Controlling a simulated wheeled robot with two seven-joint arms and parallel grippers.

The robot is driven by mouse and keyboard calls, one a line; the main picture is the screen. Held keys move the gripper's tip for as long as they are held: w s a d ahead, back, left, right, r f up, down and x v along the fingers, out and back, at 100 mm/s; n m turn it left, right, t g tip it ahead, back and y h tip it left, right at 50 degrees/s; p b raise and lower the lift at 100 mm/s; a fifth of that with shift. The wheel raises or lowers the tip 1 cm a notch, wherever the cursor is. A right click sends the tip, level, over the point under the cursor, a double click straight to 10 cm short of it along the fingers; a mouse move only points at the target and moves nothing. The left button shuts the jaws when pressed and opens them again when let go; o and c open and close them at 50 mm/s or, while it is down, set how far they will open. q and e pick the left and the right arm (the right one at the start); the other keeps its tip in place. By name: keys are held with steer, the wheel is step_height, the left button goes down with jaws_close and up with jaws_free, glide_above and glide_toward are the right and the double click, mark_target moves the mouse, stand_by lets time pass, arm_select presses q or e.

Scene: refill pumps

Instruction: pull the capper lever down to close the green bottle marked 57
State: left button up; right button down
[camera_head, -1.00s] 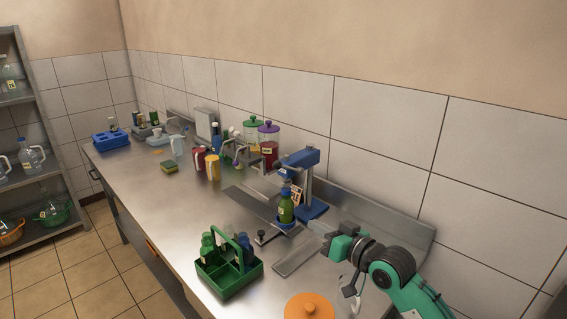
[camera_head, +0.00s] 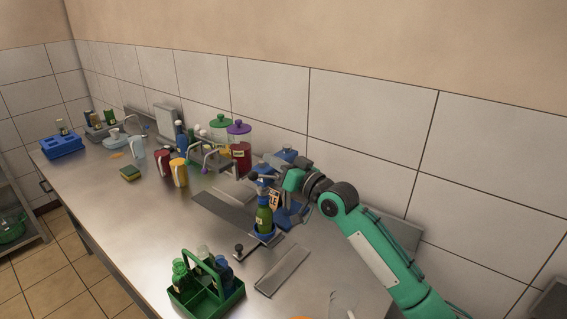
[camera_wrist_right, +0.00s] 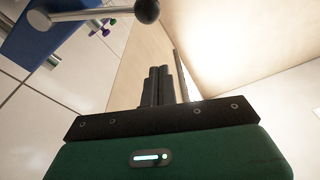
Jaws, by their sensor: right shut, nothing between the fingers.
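The green bottle (camera_head: 264,219) stands upright at the blue capper (camera_head: 292,213), below its head. The number on its label is too small to read. The capper lever shows in the right wrist view as a grey rod (camera_wrist_right: 95,13) with a black ball knob (camera_wrist_right: 147,10); in the head view a dark knob (camera_head: 254,176) shows left of the capper head. My right gripper (camera_head: 275,161) is up beside the capper head and partly covers it. In the wrist view its fingers (camera_wrist_right: 162,86) are together and empty, with the knob apart from them. My left gripper is out of view.
A green carrier (camera_head: 206,303) with bottles stands at the front. A flat metal plate (camera_head: 283,270) lies right of it. The tiled wall is close behind.

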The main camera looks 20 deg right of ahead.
mark_target(265, 176)
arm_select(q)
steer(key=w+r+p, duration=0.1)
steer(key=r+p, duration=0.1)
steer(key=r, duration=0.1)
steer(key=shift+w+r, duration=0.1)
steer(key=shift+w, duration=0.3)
arm_select(e)
steer(key=w+a+f, duration=0.2)
steer(key=a+f, duration=0.1)
steer(key=shift+w+f, duration=0.1)
steer(key=shift+w, duration=0.1)
